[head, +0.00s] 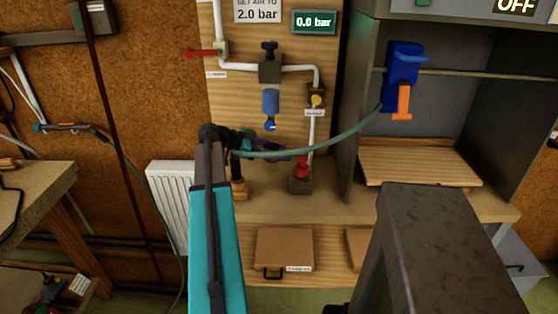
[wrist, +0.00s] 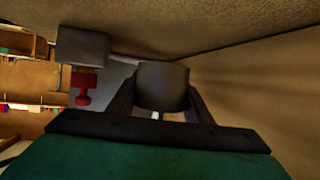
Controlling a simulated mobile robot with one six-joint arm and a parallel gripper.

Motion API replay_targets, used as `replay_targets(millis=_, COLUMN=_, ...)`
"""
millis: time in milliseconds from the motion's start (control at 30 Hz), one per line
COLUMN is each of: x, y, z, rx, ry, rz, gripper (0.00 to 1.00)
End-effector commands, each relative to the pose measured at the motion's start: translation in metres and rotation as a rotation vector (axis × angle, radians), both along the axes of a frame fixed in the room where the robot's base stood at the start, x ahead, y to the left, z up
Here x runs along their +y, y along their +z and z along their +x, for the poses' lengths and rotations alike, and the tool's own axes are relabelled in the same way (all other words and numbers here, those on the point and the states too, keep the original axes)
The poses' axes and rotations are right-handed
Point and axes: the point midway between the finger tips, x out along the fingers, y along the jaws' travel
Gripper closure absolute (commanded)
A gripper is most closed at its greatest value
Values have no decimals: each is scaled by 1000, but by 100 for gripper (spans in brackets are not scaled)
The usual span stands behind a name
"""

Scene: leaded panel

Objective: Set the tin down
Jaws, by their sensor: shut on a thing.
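A grey cylinder, seemingly the tin (wrist: 162,86), sits between the two dark fingers of my gripper (wrist: 160,100) in the wrist view. The fingers press on its sides, and its lower part is partly hidden by the gripper body. In the head view my gripper (head: 290,153) is in front of the wooden back panel, above the bench, left of the red-knobbed valve. I cannot make out the tin clearly there, nor tell whether it touches a surface.
A red-knobbed valve block (head: 301,178) stands close to my gripper, and its red knob (wrist: 85,88) shows in the wrist view. A green hose (head: 340,138) runs to a blue and orange tool (head: 404,75). A slatted wooden board (head: 420,165) lies in the booth at right.

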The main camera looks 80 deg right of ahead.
Motion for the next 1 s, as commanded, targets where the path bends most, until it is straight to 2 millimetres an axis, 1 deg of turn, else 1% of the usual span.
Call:
replay_targets(millis=100, x=0, y=-4, z=0, rx=0, ry=0, rz=0, gripper=80)
replay_targets(millis=467, x=0, y=-6, z=0, rx=0, ry=0, rz=1, gripper=80)
replay_targets(millis=567, x=0, y=-12, z=0, rx=1, ry=1, rz=2, gripper=80)
replay_targets(millis=800, x=0, y=-34, z=0, rx=1, ry=2, rz=1, gripper=80)
replay_targets(millis=1000, x=0, y=-41, z=0, rx=0, ry=1, rz=0, gripper=80)
